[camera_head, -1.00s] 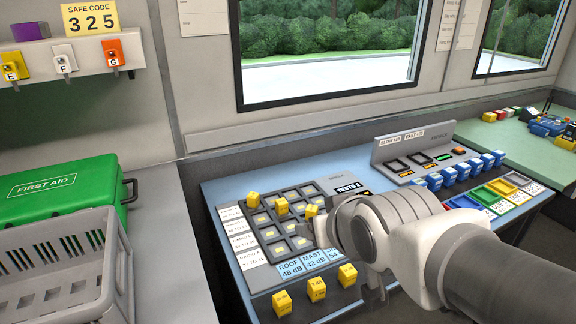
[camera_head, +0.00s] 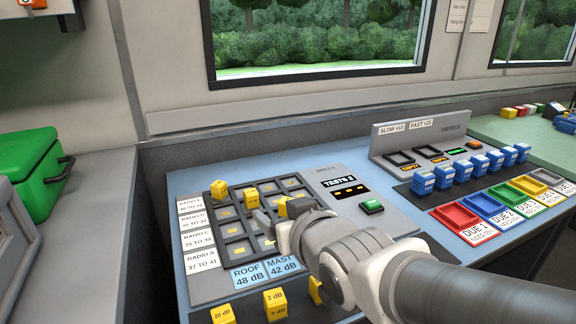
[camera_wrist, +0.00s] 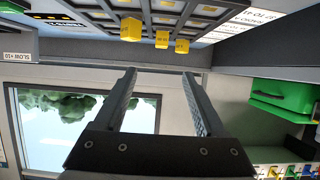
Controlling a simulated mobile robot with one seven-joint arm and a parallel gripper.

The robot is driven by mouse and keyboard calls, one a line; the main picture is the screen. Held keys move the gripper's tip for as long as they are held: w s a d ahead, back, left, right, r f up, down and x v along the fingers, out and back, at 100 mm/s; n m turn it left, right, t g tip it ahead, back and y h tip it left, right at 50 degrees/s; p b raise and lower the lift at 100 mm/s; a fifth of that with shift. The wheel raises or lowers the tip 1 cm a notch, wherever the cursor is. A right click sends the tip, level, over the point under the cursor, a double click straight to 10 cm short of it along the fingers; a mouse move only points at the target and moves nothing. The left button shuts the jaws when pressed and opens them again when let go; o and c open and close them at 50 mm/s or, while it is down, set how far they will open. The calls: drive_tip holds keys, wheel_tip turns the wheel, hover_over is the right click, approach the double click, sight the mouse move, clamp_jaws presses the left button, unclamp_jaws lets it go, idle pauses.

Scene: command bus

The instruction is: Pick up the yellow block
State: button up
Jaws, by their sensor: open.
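Several yellow blocks are in view. Three stand in a diagonal line on the grey slotted grid (camera_head: 188,290): a left block (camera_head: 220,190), a middle block (camera_head: 251,198) and a right block (camera_head: 283,206). Three more stand along the front edge: one marked 20 dB (camera_head: 222,314), one marked 3 dB (camera_head: 274,304), and one partly hidden by my arm (camera_head: 315,291). My gripper (camera_head: 278,218) is over the grid, close to the right block. The wrist view shows its open, empty jaws (camera_wrist: 159,74), with the three grid blocks (camera_wrist: 131,29) beyond and apart from the fingertips.
A green button (camera_head: 372,206) sits right of the grid. A green first-aid case (camera_head: 25,165) is at left.

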sight(252, 193)
drive_tip(key=shift+p+x, duration=1)
drive_tip(key=shift+x, duration=0.1)
drive_tip(key=shift+b+x, duration=0.35)
drive_tip(key=shift+x, duration=0.85)
drive_tip(key=shift+w+a+r+p, duration=0.15)
drive_tip(key=shift+w+a+p, duration=0.2)
drive_tip(key=shift+p, duration=0.7)
drive_tip(key=p, duration=0.2)
drive_tip(key=w+p, duration=0.1)
drive_tip(key=p, duration=0.1)
drive_tip(key=shift+w+a+f+p, duration=0.15)
drive_tip(key=shift+a+f+p, duration=0.1)
drive_tip(key=shift+f+p, duration=0.05)
drive_tip(key=shift+p, duration=0.45)
drive_tip(key=shift+w+f+p, duration=0.1)
drive_tip(key=shift+f+p, duration=0.05)
drive_tip(key=shift+p, duration=0.8)
drive_tip(key=x, duration=0.4)
drive_tip(key=shift+w+a+f, duration=0.1)
drive_tip(key=shift+w+f, duration=0.2)
drive_tip(key=shift+f, duration=0.05)
drive_tip(key=shift+r+b+x, duration=0.1)
drive_tip(key=shift+b+x, duration=0.2)
drive_tip(key=shift+x, duration=1.05)
drive_tip(key=shift+r+b+x, duration=0.15)
drive_tip(key=shift+b+x, duration=0.1)
drive_tip(key=shift+x, duration=1.15)
drive_tip(key=shift+a, duration=0.15)
clamp_jaws()
